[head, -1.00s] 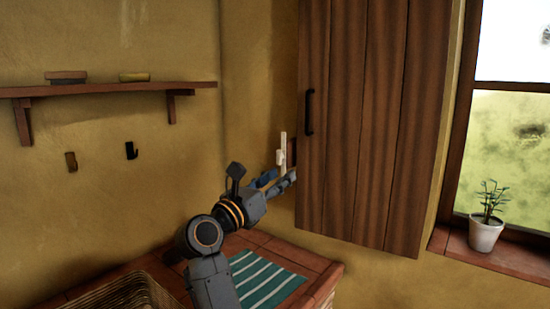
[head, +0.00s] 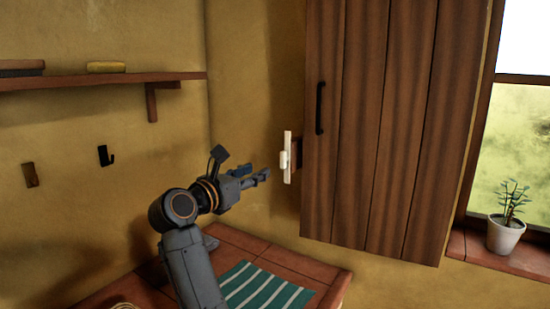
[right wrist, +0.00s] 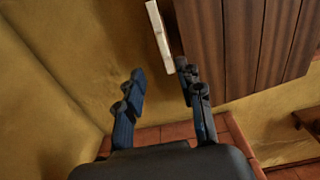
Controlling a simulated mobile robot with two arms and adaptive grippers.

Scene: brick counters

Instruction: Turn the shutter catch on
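The shutter catch is a white bar (head: 287,157) standing upright on a small wooden block (head: 297,154) beside the left edge of the brown plank shutter (head: 390,130). The white bar also shows in the right wrist view (right wrist: 160,36), past the fingertips at the top. My right gripper (head: 258,174) is left of the catch in the head view, apart from it. In the right wrist view its two blue fingers (right wrist: 161,73) are spread with nothing between them. My left gripper is not in view.
A black handle (head: 320,108) is on the shutter. A potted plant (head: 505,235) stands on the sill at the right. A striped cloth (head: 262,290) lies on the tiled counter (head: 240,240) below my arm. A shelf (head: 100,80) and hooks (head: 105,155) are on the left wall.

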